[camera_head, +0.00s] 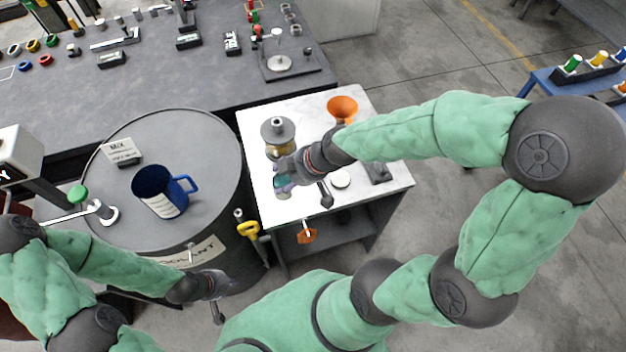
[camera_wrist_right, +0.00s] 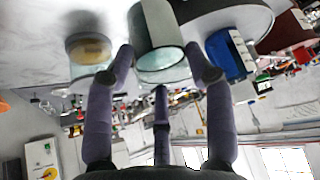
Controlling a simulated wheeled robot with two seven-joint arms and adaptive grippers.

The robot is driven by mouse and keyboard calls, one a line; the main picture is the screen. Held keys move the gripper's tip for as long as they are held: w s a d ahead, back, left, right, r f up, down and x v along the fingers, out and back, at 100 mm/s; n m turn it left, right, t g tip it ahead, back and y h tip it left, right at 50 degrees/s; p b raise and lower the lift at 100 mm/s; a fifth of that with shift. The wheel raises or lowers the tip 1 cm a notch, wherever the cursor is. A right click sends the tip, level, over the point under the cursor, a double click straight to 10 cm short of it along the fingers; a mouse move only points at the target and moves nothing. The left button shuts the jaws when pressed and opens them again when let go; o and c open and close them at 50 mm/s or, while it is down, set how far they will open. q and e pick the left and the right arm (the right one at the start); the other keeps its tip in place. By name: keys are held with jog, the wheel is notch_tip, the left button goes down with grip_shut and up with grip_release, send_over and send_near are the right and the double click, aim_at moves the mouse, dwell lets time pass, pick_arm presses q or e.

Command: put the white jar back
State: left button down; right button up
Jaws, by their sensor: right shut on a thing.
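My right gripper (camera_head: 285,180) is over the front left of the white-topped stand (camera_head: 385,200). In the right wrist view its fingers (camera_wrist_right: 160,62) are shut around a pale, whitish-green jar (camera_wrist_right: 156,25) with a glassy rim. In the head view the gripper mostly hides that jar, and only a teal bit (camera_head: 283,186) shows. I cannot tell whether the jar touches the stand. My left gripper (camera_head: 213,287) is low, in front of the barrel (camera_head: 215,200); its fingers are too small and blurred to read.
A jar with amber contents and grey top (camera_head: 278,138) stands just behind my right gripper. An orange funnel (camera_head: 342,108) and white disc (camera_head: 340,178) are on the stand. A blue mug (camera_head: 160,190) and a sign (camera_head: 121,152) are on the barrel. A dark bench (camera_head: 190,85) lies behind.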

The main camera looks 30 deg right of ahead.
jog(key=d+f+b, duration=0.1)
jog(key=d+f, duration=0.2)
jog(key=w+d+f+b, duration=0.1)
jog(key=d+f+b, duration=0.1)
jog(key=d+f, duration=0.1)
jog(key=w+d+f+b, duration=0.1)
jog(key=d+f+b, duration=0.1)
jog(key=f, duration=0.3)
jog(key=shift+w+d, duration=0.2)
jog(key=shift+d, duration=0.35)
jog(key=o, duration=1.3)
jog(key=shift+o, duration=0.2)
jog(key=p+v, duration=0.2)
jog(key=v, duration=1)
jog(key=shift+p, duration=0.3)
